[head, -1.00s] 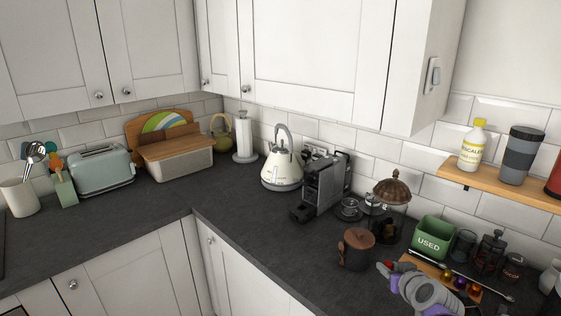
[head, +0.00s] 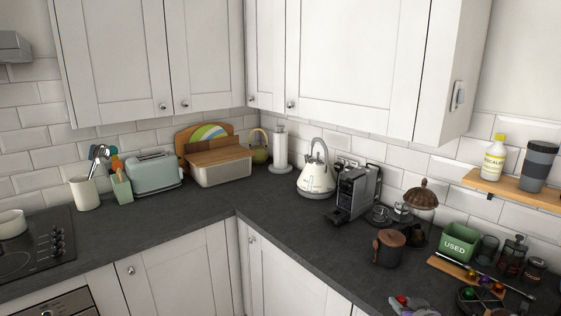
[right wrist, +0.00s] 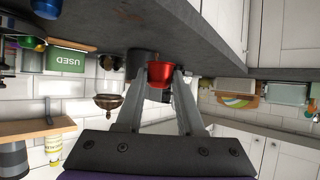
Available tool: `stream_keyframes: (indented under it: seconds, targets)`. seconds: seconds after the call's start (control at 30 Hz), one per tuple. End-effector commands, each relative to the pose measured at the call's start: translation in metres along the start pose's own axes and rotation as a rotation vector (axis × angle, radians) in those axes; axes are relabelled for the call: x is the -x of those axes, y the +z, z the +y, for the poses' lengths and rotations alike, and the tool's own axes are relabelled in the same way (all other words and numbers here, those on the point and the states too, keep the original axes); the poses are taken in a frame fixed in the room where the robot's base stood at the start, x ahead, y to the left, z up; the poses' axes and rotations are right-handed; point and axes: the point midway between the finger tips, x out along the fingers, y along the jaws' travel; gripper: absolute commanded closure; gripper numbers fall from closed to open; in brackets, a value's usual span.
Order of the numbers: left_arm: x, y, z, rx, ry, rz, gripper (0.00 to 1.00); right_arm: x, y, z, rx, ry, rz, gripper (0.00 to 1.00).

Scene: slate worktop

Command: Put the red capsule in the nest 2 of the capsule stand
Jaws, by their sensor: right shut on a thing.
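My right gripper (head: 398,301) is at the bottom edge of the head view, left of the wooden capsule stand (head: 439,263). Its fingers are shut on the red capsule (right wrist: 160,74), which shows between the fingertips in the right wrist view. The capsule is held clear of the stand. Which nest is number 2 I cannot tell. My left gripper is out of view.
A green USED box (head: 459,243) stands behind the stand, with dark jars to its right. A dark round holder (head: 466,308) with capsules is in front.

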Motion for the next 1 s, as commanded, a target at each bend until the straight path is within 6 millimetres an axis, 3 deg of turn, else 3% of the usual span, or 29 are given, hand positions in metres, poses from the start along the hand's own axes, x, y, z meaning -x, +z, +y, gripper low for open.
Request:
stream_keyframes:
  seconds: [0.23,0.5,0.7,1.0]
  targets:
    - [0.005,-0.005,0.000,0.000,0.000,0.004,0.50,-0.030,0.063,-0.062,0.018,-0.026,-0.014,1.00]
    - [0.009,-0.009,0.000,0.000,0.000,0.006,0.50,-0.032,0.119,-0.121,0.033,-0.053,0.005,1.00]
    - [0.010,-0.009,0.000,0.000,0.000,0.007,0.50,-0.029,0.132,-0.135,0.036,-0.060,0.015,1.00]
    - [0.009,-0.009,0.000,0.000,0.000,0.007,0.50,-0.029,0.132,-0.135,0.035,-0.060,0.015,1.00]
